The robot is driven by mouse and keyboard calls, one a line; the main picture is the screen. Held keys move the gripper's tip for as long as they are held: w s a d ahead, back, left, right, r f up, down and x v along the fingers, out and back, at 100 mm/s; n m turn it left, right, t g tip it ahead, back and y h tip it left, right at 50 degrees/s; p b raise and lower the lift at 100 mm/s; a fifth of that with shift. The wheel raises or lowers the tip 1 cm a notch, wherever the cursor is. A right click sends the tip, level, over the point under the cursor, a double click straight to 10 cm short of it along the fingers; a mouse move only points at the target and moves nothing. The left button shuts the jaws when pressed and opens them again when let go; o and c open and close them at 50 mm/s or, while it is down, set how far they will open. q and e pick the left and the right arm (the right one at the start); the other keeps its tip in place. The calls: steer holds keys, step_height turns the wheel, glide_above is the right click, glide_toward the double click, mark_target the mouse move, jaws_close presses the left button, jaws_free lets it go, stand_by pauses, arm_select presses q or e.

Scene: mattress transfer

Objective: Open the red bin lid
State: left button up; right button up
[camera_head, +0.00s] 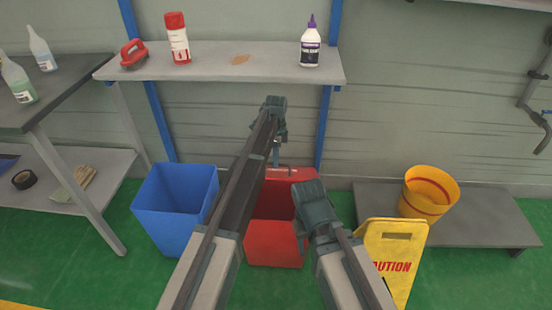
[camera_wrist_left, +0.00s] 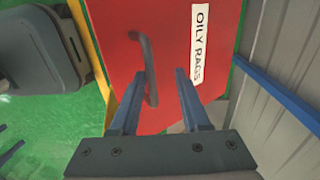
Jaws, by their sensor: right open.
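The red bin (camera_head: 275,250) stands on the floor in the middle of the head view, partly hidden by my arms. Its red lid (camera_head: 299,175) appears raised at the back, with the darker inside of the bin showing below it. In the left wrist view the lid (camera_wrist_left: 120,35) carries a grey bar handle (camera_wrist_left: 149,65) and an "OILY RAGS" label. My left gripper (camera_head: 278,158) is at the lid; its fingers (camera_wrist_left: 158,88) are apart, with the handle's lower end between them. My right gripper (camera_head: 300,232) is open over the bin's right side.
A blue bin (camera_head: 172,225) stands left of the red bin. A yellow caution sign (camera_head: 393,255) and a yellow bucket (camera_head: 428,192) on a low platform (camera_head: 480,222) are at the right. A shelf (camera_head: 215,68) with bottles runs along the wall behind.

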arm_select(q)
steer(key=shift+r, duration=0.15)
step_height(320, 180, up, 13)
steer(key=p, duration=1.3)
steer(key=shift+w+r+p, duration=0.2)
steer(key=shift+w+p, duration=0.1)
steer(key=shift+w, duration=0.1)
steer(key=s+r+n+p, duration=0.2)
steer(key=s+n, duration=0.2)
steer(key=s, duration=0.8)
steer(key=s+r+n+p, duration=0.3)
steer(key=s+n, duration=0.2)
steer(key=s, duration=0.7)
steer(key=s+r+n+y+p, duration=0.1)
steer(key=s+r+n+p, duration=0.2)
steer(key=s, duration=0.9)
steer(key=shift+s+n, duration=0.3)
steer(key=shift+n, duration=0.8)
steer(key=shift+w+d, duration=0.1)
